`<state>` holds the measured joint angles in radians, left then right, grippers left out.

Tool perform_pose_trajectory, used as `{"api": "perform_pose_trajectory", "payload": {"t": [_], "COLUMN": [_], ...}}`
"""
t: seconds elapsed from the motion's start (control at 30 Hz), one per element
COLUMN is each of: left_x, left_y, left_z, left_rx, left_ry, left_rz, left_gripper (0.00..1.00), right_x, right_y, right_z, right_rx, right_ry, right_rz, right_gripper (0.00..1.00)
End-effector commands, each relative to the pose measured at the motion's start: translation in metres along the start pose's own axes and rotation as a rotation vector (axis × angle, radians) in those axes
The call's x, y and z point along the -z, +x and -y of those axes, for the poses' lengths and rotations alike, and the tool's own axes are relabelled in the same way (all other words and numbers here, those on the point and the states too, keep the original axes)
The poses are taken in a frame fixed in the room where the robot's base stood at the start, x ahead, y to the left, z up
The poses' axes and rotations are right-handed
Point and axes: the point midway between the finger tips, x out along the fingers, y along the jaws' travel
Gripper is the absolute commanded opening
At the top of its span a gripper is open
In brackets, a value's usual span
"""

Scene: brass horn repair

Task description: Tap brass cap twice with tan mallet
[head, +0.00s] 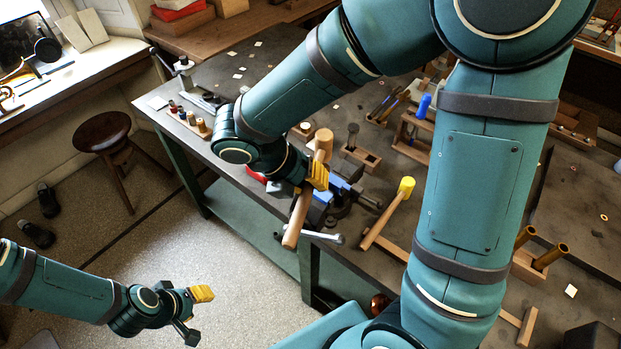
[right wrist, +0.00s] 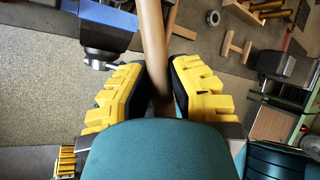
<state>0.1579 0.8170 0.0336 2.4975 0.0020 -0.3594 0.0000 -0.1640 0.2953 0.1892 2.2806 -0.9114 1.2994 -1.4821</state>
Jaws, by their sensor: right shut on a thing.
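My right gripper (head: 314,178) is shut on the tan mallet (head: 297,219) and holds it up by the near edge of the workbench. The mallet slants, one end up beside the wrist and the other down toward the front. In the right wrist view the wooden shaft (right wrist: 153,45) runs between the yellow finger pads of the right gripper (right wrist: 160,88). My left gripper (head: 196,312) is empty and open over the floor at lower left. I cannot pick out the brass cap with certainty; the arm and mallet cover part of the bench.
A blue vise (head: 345,189) stands at the bench's near edge, close behind the held mallet. A yellow-headed mallet (head: 388,214) lies right of it. Wooden tool holders (head: 361,156) stand farther back. A round stool (head: 103,131) stands on the floor at left.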

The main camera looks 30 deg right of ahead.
Motion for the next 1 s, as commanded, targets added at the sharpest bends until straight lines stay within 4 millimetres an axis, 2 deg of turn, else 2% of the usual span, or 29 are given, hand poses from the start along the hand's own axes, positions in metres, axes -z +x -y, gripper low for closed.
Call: {"api": "perform_pose_trajectory", "payload": {"t": [0.43, 0.83, 1.0], "left_x": [0.000, -0.003, -0.003], "left_y": [-0.001, 0.024, 0.019], "left_z": [-0.001, 0.009, 0.008], "left_rx": [0.000, 0.000, 0.000], "left_ry": [0.000, 0.000, 0.000], "left_rz": [0.000, 0.000, 0.000], "left_gripper": [0.45, 0.45, 0.45], "right_x": [0.000, 0.012, 0.011], "right_y": [0.001, 0.036, 0.032], "right_z": [-0.001, -0.021, -0.019], "right_rx": [0.000, 0.001, 0.000], "right_ry": [0.001, 0.000, 0.001], "right_rz": [0.000, 0.000, 0.000], "right_gripper": [0.00, 0.00, 0.00]}}
